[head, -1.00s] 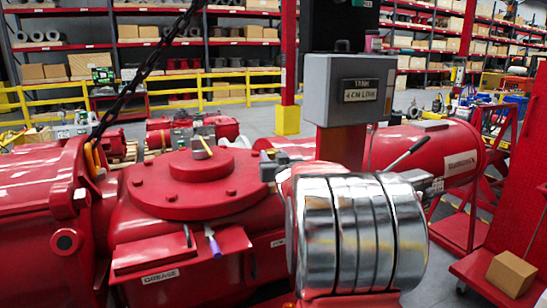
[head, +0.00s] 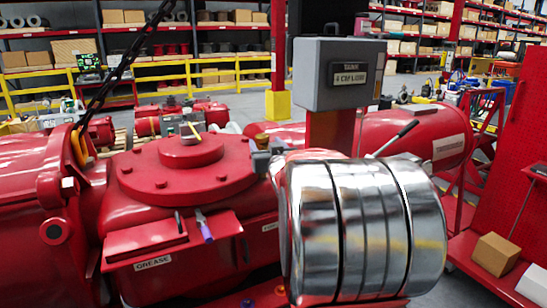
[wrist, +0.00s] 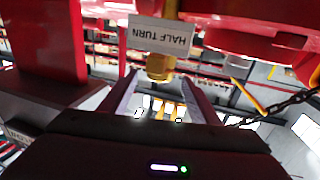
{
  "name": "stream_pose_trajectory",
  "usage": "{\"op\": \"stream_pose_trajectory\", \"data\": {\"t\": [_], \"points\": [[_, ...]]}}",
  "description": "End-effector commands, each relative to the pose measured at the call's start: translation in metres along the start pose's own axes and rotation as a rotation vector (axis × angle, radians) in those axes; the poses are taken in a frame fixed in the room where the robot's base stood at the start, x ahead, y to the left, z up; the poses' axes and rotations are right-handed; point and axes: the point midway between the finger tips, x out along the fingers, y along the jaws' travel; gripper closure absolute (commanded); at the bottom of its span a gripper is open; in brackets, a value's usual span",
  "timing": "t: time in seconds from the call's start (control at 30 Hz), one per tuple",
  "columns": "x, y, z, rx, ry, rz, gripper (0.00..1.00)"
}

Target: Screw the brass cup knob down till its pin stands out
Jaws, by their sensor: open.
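In the wrist view a brass cup knob (wrist: 160,67) hangs at the end of a brass stem below red metalwork. A white plate (wrist: 161,36) lettered HALF TURN, upside down in this view, is beside the stem. My gripper (wrist: 160,88) is open, one grey finger to each side in the picture. The knob appears in line with the gap, near the fingertips; I cannot tell whether it is between them or beyond. I see no contact and no pin. In the head view I cannot surely make out the gripper or this knob.
In the head view a large banded chrome cylinder (head: 365,225) fills the foreground right. A red flanged housing (head: 185,178) stands left, with tools on a GREASE shelf (head: 172,242). A grey TANK box (head: 338,72) rises behind. A dark chain (head: 105,82) hangs left.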

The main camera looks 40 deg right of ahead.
Motion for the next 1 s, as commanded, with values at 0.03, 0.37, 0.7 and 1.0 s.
{"op": "stream_pose_trajectory", "data": {"t": [0.03,0.37,0.7,1.0], "points": [[-0.007,0.0,-0.001,0.0,0.001,0.001,0.44],[-0.052,0.0,0.0,-0.001,0.001,0.0,0.44],[-0.091,0.0,0.0,-0.001,0.002,0.0,0.44],[-0.1,0.0,0.001,0.001,0.0,0.0,0.44]]}}
